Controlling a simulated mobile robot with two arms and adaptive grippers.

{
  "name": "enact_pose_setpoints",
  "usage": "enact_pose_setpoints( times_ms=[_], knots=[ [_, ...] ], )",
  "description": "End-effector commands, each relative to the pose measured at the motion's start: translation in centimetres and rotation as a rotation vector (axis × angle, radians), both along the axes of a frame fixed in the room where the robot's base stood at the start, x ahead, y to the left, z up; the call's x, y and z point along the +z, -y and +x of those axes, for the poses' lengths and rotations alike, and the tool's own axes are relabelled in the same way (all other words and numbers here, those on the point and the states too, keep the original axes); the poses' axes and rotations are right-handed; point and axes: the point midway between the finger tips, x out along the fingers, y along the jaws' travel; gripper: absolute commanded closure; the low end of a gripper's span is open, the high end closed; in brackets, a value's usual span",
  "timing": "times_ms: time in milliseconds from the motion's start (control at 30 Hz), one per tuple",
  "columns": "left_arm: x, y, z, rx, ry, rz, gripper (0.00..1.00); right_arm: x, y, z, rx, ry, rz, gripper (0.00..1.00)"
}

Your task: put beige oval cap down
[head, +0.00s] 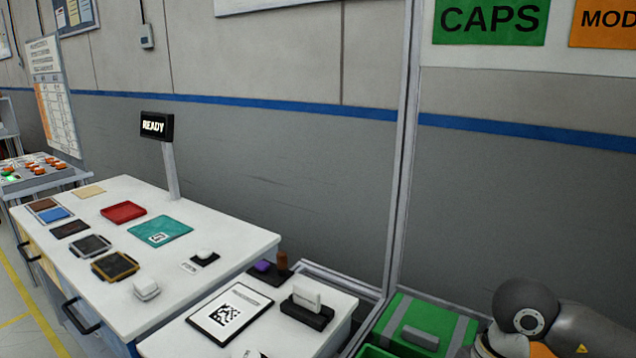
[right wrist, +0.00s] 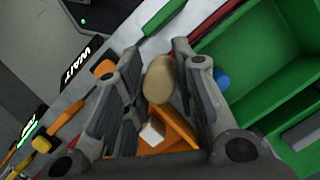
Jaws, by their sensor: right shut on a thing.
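The beige oval cap (right wrist: 158,80) is in the right wrist view, between the fingers of my right gripper (right wrist: 160,78). The gripper is shut on it and holds it above an orange container (right wrist: 172,128) with a small white block (right wrist: 152,132) at it. How high the cap is above what lies below, I cannot tell. In the head view my right arm shows at the bottom right, but its fingers and the cap are out of sight. My left gripper is in neither view.
Green compartments (right wrist: 265,60) lie right of the gripper, with a blue piece (right wrist: 221,77) near the fingers. Handled tools, one green (right wrist: 163,18), lie to the left. The head view shows a white table (head: 228,240) with trays and a green bin (head: 425,320).

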Motion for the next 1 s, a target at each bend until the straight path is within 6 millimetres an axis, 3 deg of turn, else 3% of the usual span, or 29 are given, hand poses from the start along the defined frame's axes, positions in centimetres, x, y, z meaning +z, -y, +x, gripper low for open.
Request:
enact_pose_setpoints(
  times_ms=[300,500,700,1000],
  knots=[
    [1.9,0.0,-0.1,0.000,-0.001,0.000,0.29,0.3,0.0,-0.1,0.620,0.000,0.000,0.90],
    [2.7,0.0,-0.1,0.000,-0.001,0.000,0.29,0.4,0.2,-0.3,0.945,0.001,0.000,0.90],
    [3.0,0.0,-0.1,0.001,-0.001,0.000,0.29,0.4,0.3,-0.4,1.108,0.001,0.001,0.90],
    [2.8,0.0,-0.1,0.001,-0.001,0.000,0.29,0.2,0.3,-0.4,1.107,0.002,0.002,0.90]
  ],
)
